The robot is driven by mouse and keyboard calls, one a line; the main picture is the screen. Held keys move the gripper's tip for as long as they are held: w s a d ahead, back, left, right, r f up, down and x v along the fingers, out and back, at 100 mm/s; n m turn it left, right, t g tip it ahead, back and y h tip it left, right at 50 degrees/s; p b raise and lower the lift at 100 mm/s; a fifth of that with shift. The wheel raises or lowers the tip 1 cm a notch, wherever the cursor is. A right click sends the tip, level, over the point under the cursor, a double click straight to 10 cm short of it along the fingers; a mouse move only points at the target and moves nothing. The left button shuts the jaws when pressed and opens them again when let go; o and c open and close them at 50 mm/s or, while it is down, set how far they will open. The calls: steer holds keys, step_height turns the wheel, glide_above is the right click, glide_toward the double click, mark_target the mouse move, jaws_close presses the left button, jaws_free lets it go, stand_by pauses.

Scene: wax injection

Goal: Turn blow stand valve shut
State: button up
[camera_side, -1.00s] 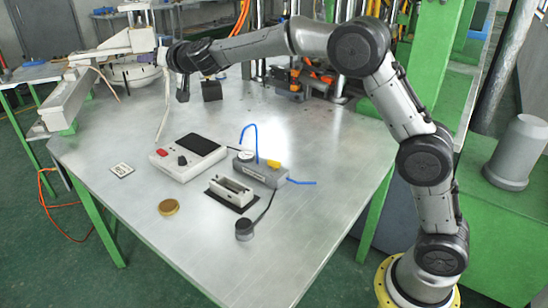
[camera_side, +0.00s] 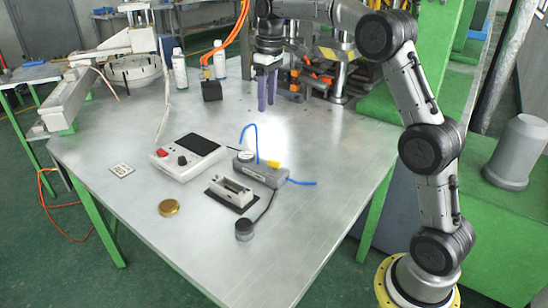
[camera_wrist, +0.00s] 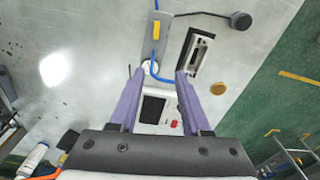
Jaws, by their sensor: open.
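The blow stand (camera_side: 258,173) is a grey block on the table, with a round gauge (camera_side: 246,157) and blue tubing. Its yellow valve handle (camera_side: 273,163) sits on top near the right end. In the wrist view the handle (camera_wrist: 155,33) lies roughly along the block (camera_wrist: 150,50), slightly slanted. My gripper (camera_side: 266,108) hangs fingers down above the back of the table, behind and above the blow stand, apart from it. Its purple fingers are spread and empty in the wrist view (camera_wrist: 160,73).
A white control box (camera_side: 188,157), a small fixture on a dark plate (camera_side: 231,194), a dark round knob on a cable (camera_side: 244,231) and a brass disc (camera_side: 168,207) lie nearby. Bottles (camera_side: 179,72) and a black block with orange hoses (camera_side: 211,90) stand behind.

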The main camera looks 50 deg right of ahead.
steer(key=s+d+g, duration=0.1)
steer(key=s, duration=0.1)
glide_toward(274, 161)
step_height(274, 161, down, 9)
steer(key=shift+r, duration=0.15)
stand_by(0.4)
jaws_close()
